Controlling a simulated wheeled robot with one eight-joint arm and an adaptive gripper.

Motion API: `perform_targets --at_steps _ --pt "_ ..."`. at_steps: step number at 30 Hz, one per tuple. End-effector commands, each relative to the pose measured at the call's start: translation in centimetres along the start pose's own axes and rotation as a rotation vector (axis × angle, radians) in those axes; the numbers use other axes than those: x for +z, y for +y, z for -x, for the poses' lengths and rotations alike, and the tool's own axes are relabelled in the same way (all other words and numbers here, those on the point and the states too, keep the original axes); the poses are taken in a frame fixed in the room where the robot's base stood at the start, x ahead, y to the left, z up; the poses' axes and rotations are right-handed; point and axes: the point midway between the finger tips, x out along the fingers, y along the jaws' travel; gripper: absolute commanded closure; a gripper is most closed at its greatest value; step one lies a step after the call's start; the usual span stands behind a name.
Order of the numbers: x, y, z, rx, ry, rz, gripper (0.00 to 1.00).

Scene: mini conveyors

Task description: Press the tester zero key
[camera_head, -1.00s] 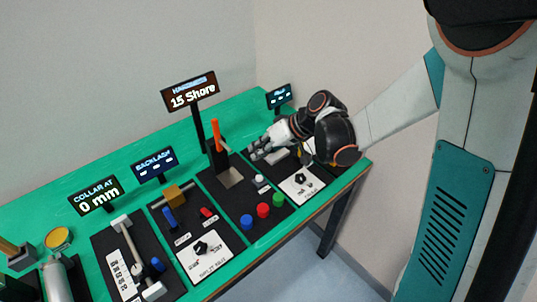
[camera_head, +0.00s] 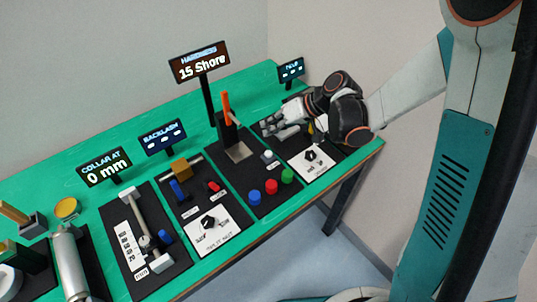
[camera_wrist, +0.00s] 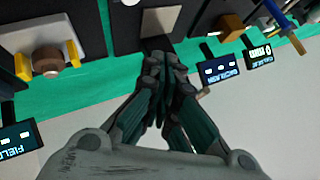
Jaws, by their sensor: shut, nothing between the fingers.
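The hardness tester is a dark panel with an orange lever (camera_head: 226,106), a grey plate (camera_head: 239,152) and a sign reading 15 Shore (camera_head: 200,66). Towards its front are a small white key (camera_head: 268,154) and blue (camera_head: 254,196), red (camera_head: 271,186) and green (camera_head: 287,175) buttons. The small key labels are unreadable, so I cannot tell which is zero. My gripper (camera_head: 268,128) is shut and empty, above the panel's right edge and behind the white key in the picture. In the wrist view its closed fingers (camera_wrist: 162,75) point towards a pale grey plate (camera_wrist: 160,20).
Left stand the backlash station (camera_head: 181,168) and the collar station, whose sign reads 0 mm (camera_head: 104,165). Right is the field station with a black knob on a white plate (camera_head: 310,156), partly under my arm. Bare green bench (camera_head: 140,112) lies behind the stations.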

Motion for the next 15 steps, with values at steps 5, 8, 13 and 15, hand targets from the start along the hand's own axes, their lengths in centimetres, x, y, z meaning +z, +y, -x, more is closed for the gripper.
perform_targets --at_steps 5,8,13,15 --pt "1.4 1.4 -1.9 0.0 0.0 0.0 1.0" --pt "2.1 2.1 -2.9 0.0 0.0 0.0 1.0" --pt "3.1 3.1 -4.2 0.0 0.0 0.0 1.0" --pt "3.3 3.3 -4.5 0.0 0.0 0.0 1.0"
